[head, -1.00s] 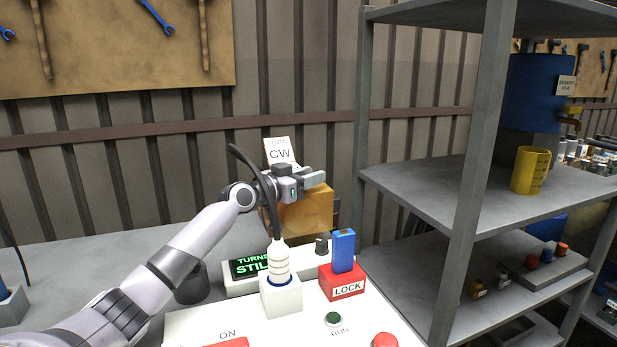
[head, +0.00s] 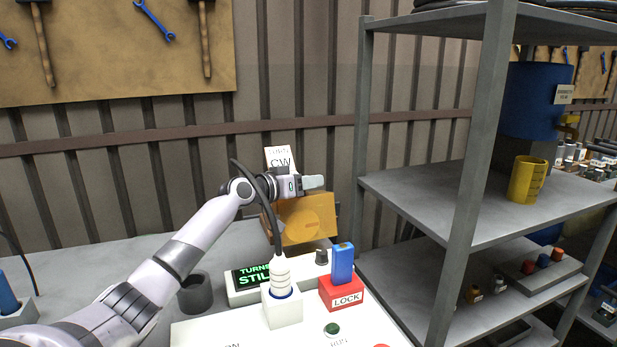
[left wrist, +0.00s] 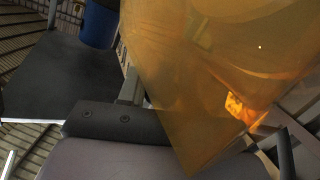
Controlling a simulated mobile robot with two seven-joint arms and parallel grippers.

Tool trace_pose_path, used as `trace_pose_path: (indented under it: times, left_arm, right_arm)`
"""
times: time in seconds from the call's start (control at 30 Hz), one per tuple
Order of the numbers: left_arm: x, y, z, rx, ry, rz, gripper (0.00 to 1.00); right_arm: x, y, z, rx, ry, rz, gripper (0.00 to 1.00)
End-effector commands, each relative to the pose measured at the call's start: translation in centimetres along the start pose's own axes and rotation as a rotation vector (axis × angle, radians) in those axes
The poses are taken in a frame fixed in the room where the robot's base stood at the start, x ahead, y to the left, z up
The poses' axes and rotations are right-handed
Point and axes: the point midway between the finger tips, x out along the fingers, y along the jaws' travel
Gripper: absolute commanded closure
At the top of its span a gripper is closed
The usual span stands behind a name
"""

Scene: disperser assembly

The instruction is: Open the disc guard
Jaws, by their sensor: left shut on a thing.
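The disc guard (head: 303,222) is a translucent amber cover at the back of the bench, behind the control panel. A rounder shape shows faintly through it. My left gripper (head: 313,183) is at the guard's upper edge, shut on it. The exact grip is hidden in the head view. In the left wrist view the amber guard (left wrist: 215,70) fills much of the picture, close to the camera, with a small bright orange part seen near its right side. My right gripper is not in view.
A white panel holds a green-lit display (head: 252,276), a white post with a black cable (head: 283,305), a red LOCK block (head: 346,294) with a blue key (head: 343,263), and a green RUN button (head: 332,330). A white CW sign (head: 279,158) stands behind my gripper. Grey shelving (head: 420,205) is right.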

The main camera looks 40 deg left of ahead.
Motion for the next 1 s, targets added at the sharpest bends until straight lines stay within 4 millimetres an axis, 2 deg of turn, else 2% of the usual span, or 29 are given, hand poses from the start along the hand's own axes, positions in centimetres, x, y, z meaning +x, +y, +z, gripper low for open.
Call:
trace_pose_path:
  times: [0.03,0.2,0.6,1.0]
  left_arm:
    - [-0.2,-0.1,-1.6,-0.037,0.001,-0.005,1.0]
    - [0.0,-0.7,-2.3,-0.188,-0.057,-0.004,1.0]
    - [0.7,-2.4,-3.2,-0.542,-0.199,-0.003,1.0]
    - [1.2,-3.7,-3.1,-0.802,-0.308,-0.002,1.0]
  right_arm:
    - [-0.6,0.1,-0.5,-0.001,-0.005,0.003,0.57]
    - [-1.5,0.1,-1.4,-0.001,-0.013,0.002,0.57]
    - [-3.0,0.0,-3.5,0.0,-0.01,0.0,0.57]
    - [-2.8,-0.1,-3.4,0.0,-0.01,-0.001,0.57]
